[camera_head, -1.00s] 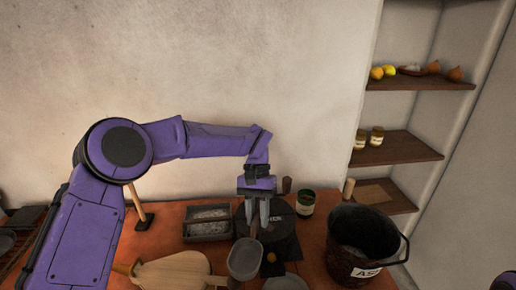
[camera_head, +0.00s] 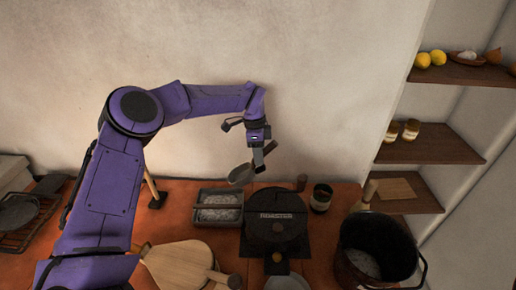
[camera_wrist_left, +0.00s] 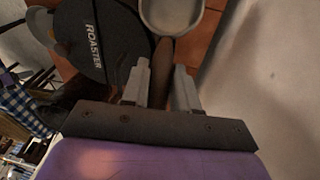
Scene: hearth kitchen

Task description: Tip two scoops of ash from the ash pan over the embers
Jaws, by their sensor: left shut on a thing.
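My left gripper (camera_head: 262,162) is shut on the handle of a scoop (camera_head: 241,174), held in the air above the back of the table. In the left wrist view the scoop's pale bowl (camera_wrist_left: 172,14) shows beyond the fingers; I cannot tell whether ash lies in it. A grey rectangular pan (camera_head: 217,222) with pale, ash-like contents stands below and left of the gripper. The round black roaster (camera_head: 277,229) stands right of it; the wrist view shows its lettered top (camera_wrist_left: 95,40). No glowing embers are visible. My right gripper is out of view.
A black bucket (camera_head: 350,240) with grey contents stands at the right front. A dark jar (camera_head: 321,198) stands behind the roaster's right side. A wooden board (camera_head: 180,265) lies at the front. The wall rises close behind; shelves (camera_head: 430,145) are at the right.

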